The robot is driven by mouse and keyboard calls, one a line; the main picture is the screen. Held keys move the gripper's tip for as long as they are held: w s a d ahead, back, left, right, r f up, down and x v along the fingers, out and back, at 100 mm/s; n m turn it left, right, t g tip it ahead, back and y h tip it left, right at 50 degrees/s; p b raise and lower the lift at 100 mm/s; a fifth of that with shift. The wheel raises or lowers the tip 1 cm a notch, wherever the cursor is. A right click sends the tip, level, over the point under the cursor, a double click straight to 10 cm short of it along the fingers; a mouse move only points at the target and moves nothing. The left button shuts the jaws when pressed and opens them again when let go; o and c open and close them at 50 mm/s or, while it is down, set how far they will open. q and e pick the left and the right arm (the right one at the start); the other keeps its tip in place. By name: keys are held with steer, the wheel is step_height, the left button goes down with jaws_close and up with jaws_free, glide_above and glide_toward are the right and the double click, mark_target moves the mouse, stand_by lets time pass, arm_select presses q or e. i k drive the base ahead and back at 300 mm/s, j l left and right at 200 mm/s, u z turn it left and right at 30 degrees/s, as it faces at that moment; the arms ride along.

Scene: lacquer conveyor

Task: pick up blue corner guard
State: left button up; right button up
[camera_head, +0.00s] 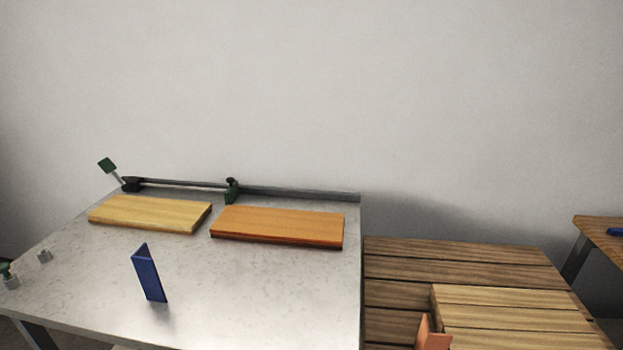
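The blue corner guard (149,273) stands upright on the grey table (270,300), near its front edge and left of the middle. It is a narrow, folded, dark blue piece. Nothing touches it. Neither of my grippers shows in the head view.
A pale yellow board (150,213) and an orange board (278,226) lie behind the guard. A dark rail (185,183) with green fittings runs along the back. Wooden slats (460,262) and an orange corner piece (432,336) are at the right. The table right of the guard is clear.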

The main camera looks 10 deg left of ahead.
mark_target(145, 267)
steer(key=u, duration=1.25)
steer(key=i+j+z, duration=0.1)
steer(key=j, duration=0.25)
steer(key=i+j+z, duration=0.15)
steer(key=j, duration=0.2)
steer(key=i+j+z, duration=0.1)
steer(key=j, duration=0.25)
